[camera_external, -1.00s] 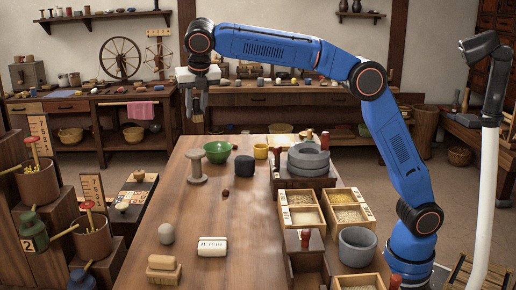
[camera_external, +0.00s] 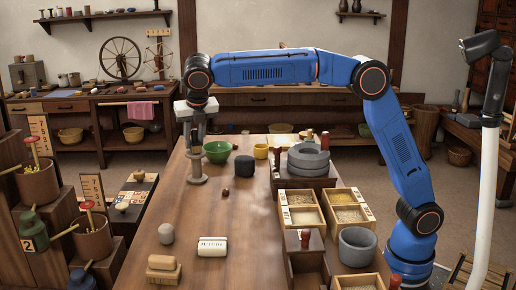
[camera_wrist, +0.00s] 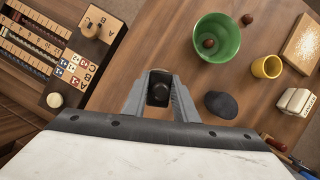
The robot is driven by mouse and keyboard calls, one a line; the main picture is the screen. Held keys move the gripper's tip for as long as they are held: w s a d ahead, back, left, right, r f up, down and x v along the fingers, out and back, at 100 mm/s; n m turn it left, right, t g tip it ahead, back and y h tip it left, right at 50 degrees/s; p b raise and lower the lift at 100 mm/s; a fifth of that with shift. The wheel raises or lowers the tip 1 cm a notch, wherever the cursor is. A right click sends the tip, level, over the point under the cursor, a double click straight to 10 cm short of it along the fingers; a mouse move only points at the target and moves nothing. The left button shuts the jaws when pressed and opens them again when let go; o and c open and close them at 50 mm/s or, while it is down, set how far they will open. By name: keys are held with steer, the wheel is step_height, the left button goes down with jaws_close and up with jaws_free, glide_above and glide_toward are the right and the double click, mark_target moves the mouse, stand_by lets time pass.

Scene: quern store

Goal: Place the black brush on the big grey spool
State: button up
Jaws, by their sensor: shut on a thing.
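My gripper (camera_external: 196,143) points down directly above the big grey spool (camera_external: 196,179), which stands upright on the table. In the wrist view my gripper (camera_wrist: 158,92) is shut on a small dark thing, the black brush (camera_wrist: 158,91), held between the fingers. The brush is mostly hidden by the fingers in the outside view. The spool's top is close under the fingertips; I cannot tell whether the brush touches it.
A green bowl (camera_external: 217,152) stands close right of the spool, with a dark round block (camera_external: 244,166) and a yellow mug (camera_external: 261,151) beyond. Grey round stones (camera_external: 308,160) and grain trays (camera_external: 349,207) line the right side. The table's left middle is clear.

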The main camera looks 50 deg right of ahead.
steer(key=shift+f, duration=0.15)
steer(key=o, duration=1.1)
steer(key=shift+c, duration=0.2)
steer(key=v, duration=1.2)
steer(key=shift+d, duration=0.15)
